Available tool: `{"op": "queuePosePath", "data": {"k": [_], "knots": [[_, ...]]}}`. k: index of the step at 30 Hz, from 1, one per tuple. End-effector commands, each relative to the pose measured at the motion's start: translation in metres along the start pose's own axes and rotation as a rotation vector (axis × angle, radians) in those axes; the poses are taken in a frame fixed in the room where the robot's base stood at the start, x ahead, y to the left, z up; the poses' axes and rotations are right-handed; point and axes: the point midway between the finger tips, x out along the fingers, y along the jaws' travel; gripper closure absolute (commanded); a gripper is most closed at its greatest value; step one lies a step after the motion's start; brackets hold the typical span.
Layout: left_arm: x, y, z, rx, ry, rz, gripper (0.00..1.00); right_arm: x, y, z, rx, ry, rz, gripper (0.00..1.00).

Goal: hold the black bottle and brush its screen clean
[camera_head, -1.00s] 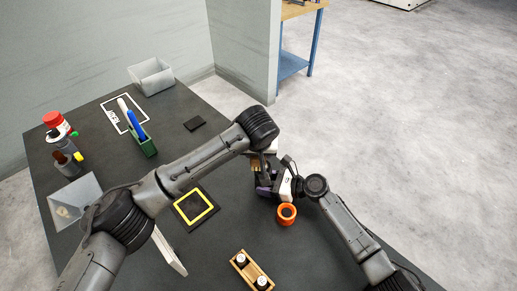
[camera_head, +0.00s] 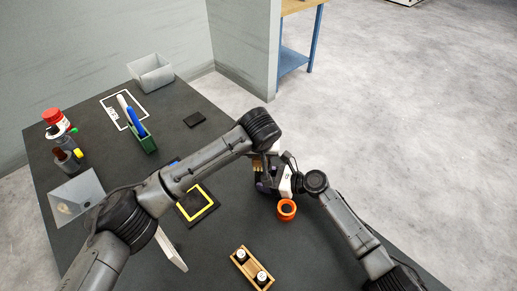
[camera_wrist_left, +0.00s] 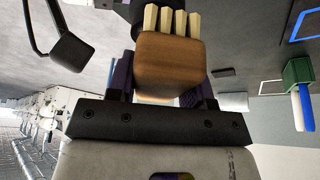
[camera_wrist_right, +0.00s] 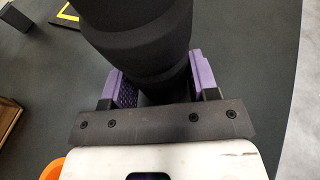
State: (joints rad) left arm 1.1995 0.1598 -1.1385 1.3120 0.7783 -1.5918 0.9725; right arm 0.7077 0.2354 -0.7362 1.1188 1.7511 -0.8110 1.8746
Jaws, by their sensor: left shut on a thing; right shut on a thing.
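The black bottle (camera_wrist_right: 140,45) is a dark stepped cylinder in the right wrist view. My right gripper (camera_wrist_right: 164,86) is shut on it with purple finger pads at either side. The brush, a wooden block (camera_wrist_left: 170,65) with pale bristle tufts (camera_wrist_left: 172,22), is in the left wrist view. My left gripper (camera_wrist_left: 165,88) is shut on the block. A dark shape lies close to the bristles; contact cannot be told. In the head view the brush (camera_head: 257,166) shows small, close by my right gripper (camera_head: 266,184). The left gripper is mostly hidden behind its arm there. I cannot make out the bottle's screen.
An orange ring (camera_head: 287,210) sits by my right wrist. A wooden rack (camera_head: 240,257) with two small bottles stands at the front. A yellow-framed black mat (camera_head: 212,207) lies under my left arm. A green holder (camera_head: 146,145), grey bin (camera_head: 151,73) and red-capped bottle (camera_head: 52,116) stand further left.

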Motion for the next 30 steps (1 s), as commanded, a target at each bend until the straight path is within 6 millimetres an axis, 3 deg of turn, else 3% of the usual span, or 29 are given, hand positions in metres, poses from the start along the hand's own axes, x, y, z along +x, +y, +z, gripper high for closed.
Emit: {"op": "queuePosePath", "data": {"k": [16,30], "knots": [[-0.008,0.024,0.023,-0.001,-0.002,0.001,0.72,0.000,0.000,0.000,0.000,0.000,0.000,0.88],[0.007,0.000,0.005,-0.002,-0.007,-0.003,0.72,0.001,0.000,-0.002,0.000,-0.001,0.000,0.88]]}}
